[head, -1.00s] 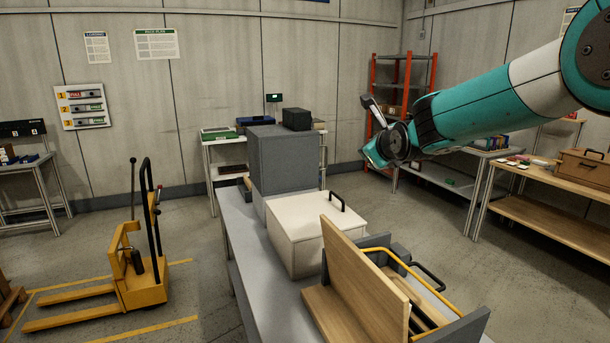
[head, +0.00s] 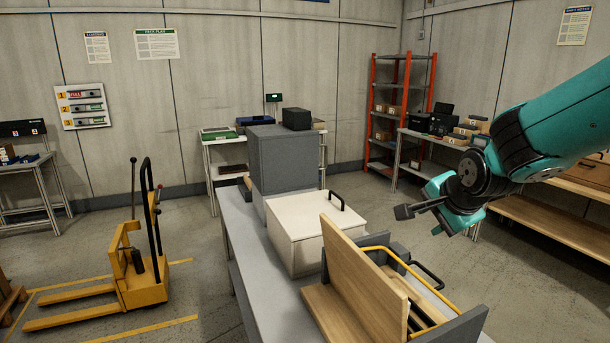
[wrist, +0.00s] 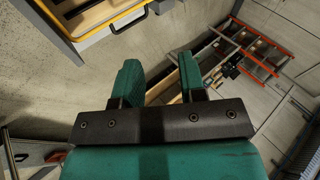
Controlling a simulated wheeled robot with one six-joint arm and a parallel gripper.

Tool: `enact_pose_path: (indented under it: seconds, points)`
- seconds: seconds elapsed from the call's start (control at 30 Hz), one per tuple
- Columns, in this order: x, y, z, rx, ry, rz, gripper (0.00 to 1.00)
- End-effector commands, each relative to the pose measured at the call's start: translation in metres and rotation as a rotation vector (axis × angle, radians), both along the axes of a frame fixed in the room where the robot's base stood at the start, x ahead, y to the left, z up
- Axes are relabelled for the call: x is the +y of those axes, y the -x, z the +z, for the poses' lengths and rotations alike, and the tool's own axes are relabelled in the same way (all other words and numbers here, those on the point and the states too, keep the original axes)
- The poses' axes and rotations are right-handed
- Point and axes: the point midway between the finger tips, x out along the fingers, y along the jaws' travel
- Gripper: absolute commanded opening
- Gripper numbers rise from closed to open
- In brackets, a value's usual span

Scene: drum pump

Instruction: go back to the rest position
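My gripper (wrist: 159,75) shows in the wrist view with its two teal fingers spread apart and nothing between them. It is open and empty. In the head view my arm reaches in from the right edge, and its end is in the air to the right of the grey bench (head: 238,245). How the fingers stand is hard to tell in the head view. No object is held.
On the bench stand a grey cabinet (head: 283,160), a white lidded box (head: 308,235) and a wooden board (head: 365,280) beside a yellow-railed tray (head: 440,297). A yellow pallet truck (head: 140,275) stands left. Floor between bench and right tables is free.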

Motion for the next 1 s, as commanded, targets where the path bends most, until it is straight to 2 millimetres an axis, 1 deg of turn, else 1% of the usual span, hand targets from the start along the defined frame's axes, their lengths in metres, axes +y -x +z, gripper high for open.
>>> enact_pose_path:
  seconds: [0.03,0.1,0.2,0.3,0.53,0.57,0.6,0.77,0.87,1.0]
  points:
    - [-0.01,0.025,-0.009,0.056,0.095,0.1,0.38]
    - [-0.019,0.057,-0.021,0.128,0.216,0.255,0.38]
    - [-0.03,0.098,-0.035,0.219,0.345,0.461,0.38]
    - [-0.037,0.134,-0.046,0.29,0.434,0.645,0.38]
    - [-0.047,0.206,-0.066,0.405,0.553,1.027,0.38]
    - [-0.039,0.204,-0.08,0.387,0.545,1.04,0.38]
    - [-0.031,0.204,-0.088,0.372,0.535,1.062,0.38]
    - [-0.001,0.215,-0.114,0.327,0.495,1.164,0.38]
    - [0.021,0.226,-0.134,0.296,0.469,1.245,0.38]
    - [0.049,0.245,-0.158,0.251,0.434,1.37,0.38]
